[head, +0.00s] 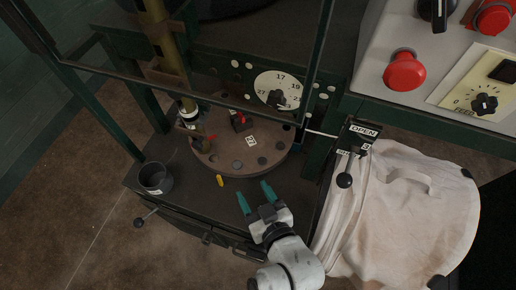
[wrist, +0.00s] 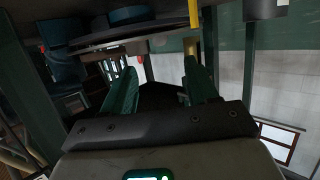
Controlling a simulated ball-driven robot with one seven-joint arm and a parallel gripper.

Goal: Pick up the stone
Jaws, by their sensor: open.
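I cannot single out a stone with certainty. Several small dark round spots, one of them a grey disc (head: 237,164), show on the brown round plate (head: 225,167); I cannot tell if they are holes or pieces. My gripper (head: 253,190) is open, with two teal fingers and nothing seen between them. It appears in front of the plate's near edge in the head view. A small yellow piece (head: 220,181) shows left of the fingers. In the wrist view my gripper (wrist: 160,68) is open too, and a yellow piece (wrist: 193,13) shows at the top.
A dark cup (head: 155,179) stands at the left of the dark bench. A brass column (head: 163,45) and green frame bars rise around the plate. A white numbered dial (head: 277,90) is behind it. A pale cloth bag (head: 400,205) and a lever (head: 345,180) crowd the right.

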